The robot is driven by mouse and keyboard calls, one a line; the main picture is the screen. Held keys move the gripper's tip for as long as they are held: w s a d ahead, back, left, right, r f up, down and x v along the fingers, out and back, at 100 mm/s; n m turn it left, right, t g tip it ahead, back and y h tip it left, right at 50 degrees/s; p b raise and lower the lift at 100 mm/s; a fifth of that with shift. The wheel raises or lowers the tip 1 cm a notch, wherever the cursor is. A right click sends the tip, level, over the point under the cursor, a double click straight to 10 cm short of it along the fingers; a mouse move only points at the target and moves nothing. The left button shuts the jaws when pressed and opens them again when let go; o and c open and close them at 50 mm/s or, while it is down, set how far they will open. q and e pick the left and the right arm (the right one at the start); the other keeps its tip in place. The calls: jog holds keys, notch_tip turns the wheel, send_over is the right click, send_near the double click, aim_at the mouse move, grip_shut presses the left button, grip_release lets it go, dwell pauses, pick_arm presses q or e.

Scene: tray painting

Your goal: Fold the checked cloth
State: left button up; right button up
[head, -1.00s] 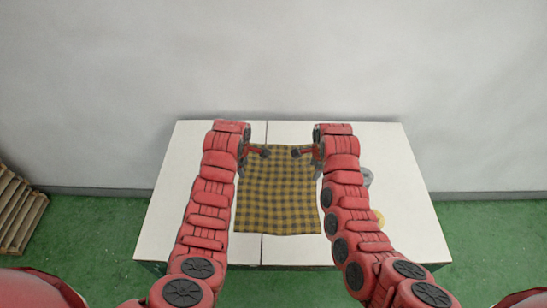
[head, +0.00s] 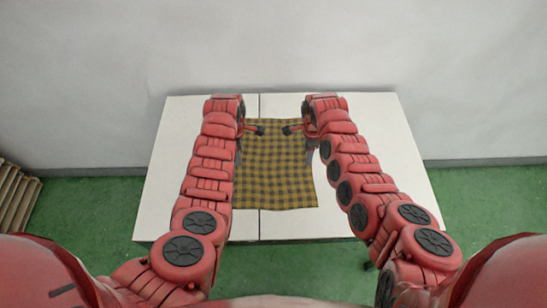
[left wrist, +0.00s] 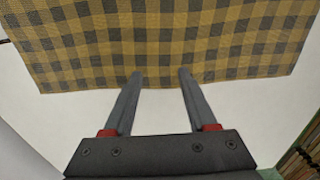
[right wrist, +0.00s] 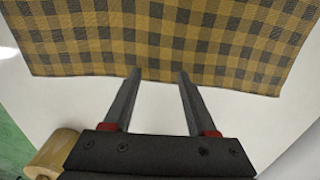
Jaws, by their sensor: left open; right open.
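The yellow-brown and dark checked cloth (head: 275,175) lies flat and spread out on the white table, running from near the far edge toward the near edge. My left gripper (head: 261,130) reaches in over its far left part. In the left wrist view its open fingertips (left wrist: 160,74) overlap one edge of the cloth (left wrist: 160,35). My right gripper (head: 288,129) is over the far right part. In the right wrist view its open fingertips (right wrist: 160,73) also lie at a cloth edge (right wrist: 160,30). I cannot tell whether either touches the fabric.
The white table (head: 180,150) has bare room left and right of the cloth. A tan round object (right wrist: 55,155) shows low in the right wrist view. Wooden slats (head: 14,195) stand on the green floor at far left. A pale wall rises behind.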

pick_arm(q)
jog(key=shift+w+f, duration=0.1)
pick_arm(e)
jog(key=shift+f, duration=0.15)
pick_arm(q)
jog(key=shift+f, duration=0.2)
pick_arm(e)
jog(key=shift+f, duration=0.15)
pick_arm(q)
jog(key=shift+r, duration=0.1)
jog(key=shift+c, duration=0.9)
pick_arm(e)
jog(key=shift+c, duration=0.9)
pick_arm(q)
grip_shut()
pick_arm(e)
grip_shut()
pick_arm(q)
jog(key=shift+r, duration=0.1)
